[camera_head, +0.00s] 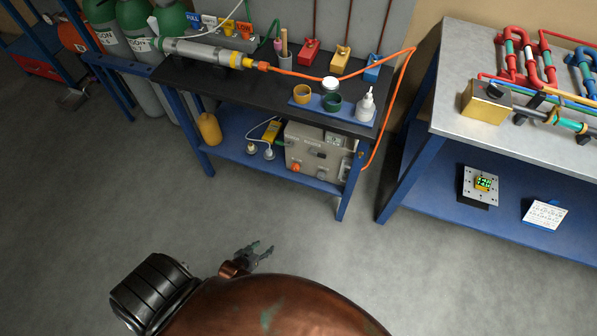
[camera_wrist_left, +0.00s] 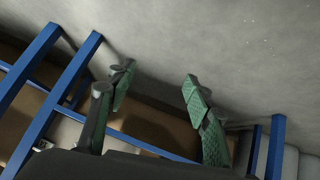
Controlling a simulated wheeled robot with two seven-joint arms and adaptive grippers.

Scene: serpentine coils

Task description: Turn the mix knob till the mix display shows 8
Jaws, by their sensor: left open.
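A beige control box (camera_head: 311,150) stands on the blue lower shelf of the middle bench. Its front carries an orange knob (camera_head: 296,168), other small controls and a dark display (camera_head: 333,140). The labels and digits are too small to read, so I cannot tell which knob is the mix knob. My left gripper (camera_head: 262,250) is over the bare floor, in front of the bench and well apart from the box. In the left wrist view, the left gripper (camera_wrist_left: 158,78) has its two green-padded fingers spread, with nothing between them. My right gripper is not seen.
The bench's black top (camera_head: 220,92) holds a cylinder, cups and a white bottle (camera_head: 366,106). An orange hose (camera_head: 398,90) hangs down its right side. A yellow bottle (camera_head: 209,129) stands on the shelf's left. Blue legs (camera_head: 345,200) frame the shelf. The floor in front is clear.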

